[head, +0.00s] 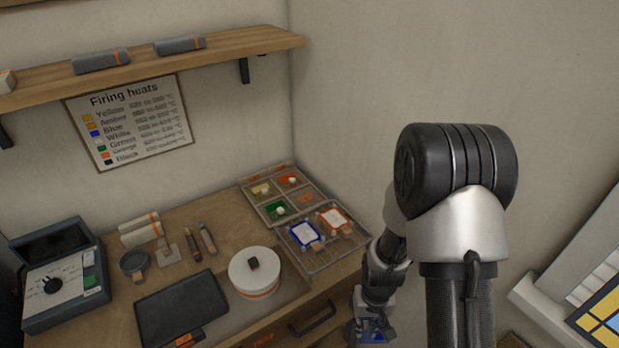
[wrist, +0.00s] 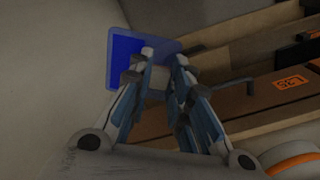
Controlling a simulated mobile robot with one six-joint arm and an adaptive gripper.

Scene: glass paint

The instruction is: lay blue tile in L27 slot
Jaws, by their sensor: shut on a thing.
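A blue tile (wrist: 125,58) sits at the fingertips of my gripper (wrist: 162,60) in the wrist view; its right part looks pale and see-through. My gripper is shut on it. In the head view my gripper (head: 370,328) hangs low beyond the bench's right front edge, with a bit of the blue tile (head: 376,337) at its tip. An orange label (wrist: 290,82) shows on wood in the wrist view, its number too blurred to read surely. I cannot tell which slot is L27.
The wooden bench (head: 205,215) holds a compartment tray (head: 265,212) of colour pieces, a rack (head: 318,266) with blue-edged and orange-edged pieces, a round white pot (head: 254,272), a dark slab (head: 184,307) and a control box (head: 66,285). A dark handle (head: 313,318) is on the bench front.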

